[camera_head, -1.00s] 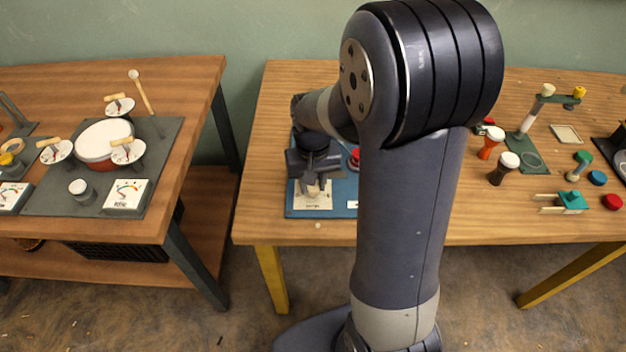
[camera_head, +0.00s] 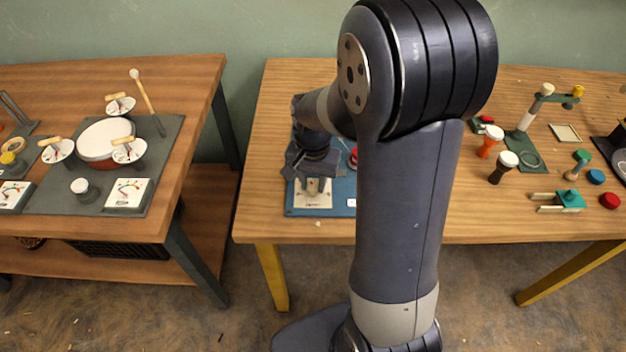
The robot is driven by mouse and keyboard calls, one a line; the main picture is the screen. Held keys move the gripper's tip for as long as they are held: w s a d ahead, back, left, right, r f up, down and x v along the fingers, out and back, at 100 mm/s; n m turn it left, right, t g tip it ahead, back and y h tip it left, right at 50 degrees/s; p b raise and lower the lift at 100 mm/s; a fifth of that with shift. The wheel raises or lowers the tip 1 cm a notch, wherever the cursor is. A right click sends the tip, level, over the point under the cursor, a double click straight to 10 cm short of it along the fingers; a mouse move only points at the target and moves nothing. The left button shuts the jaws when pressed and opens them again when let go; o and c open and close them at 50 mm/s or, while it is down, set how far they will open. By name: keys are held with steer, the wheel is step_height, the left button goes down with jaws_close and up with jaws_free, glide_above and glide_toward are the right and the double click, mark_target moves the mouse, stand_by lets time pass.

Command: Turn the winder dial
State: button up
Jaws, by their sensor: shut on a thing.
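My gripper (camera_head: 315,178) points down over the blue board (camera_head: 342,200) on the middle table. It is shut on a small pale knob, which I take to be the winder dial (camera_head: 313,186); little of it shows between the fingers. A white plate (camera_head: 310,201) with small, unreadable marks lies under the knob, at the board's front left. A red part (camera_head: 353,158) shows on the board to the right of the gripper. My arm hides the right side of the board.
The left table (camera_head: 190,90) holds a grey board (camera_head: 164,150) with a large drum and dials. A gap separates the tables.

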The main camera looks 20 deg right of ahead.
mark_target(313, 185)
steer(key=o, duration=1)
steer(key=shift+c, duration=0.2)
steer(key=shift+r, duration=0.1)
step_height(313, 185, up, 11)
steer(key=p, duration=0.1)
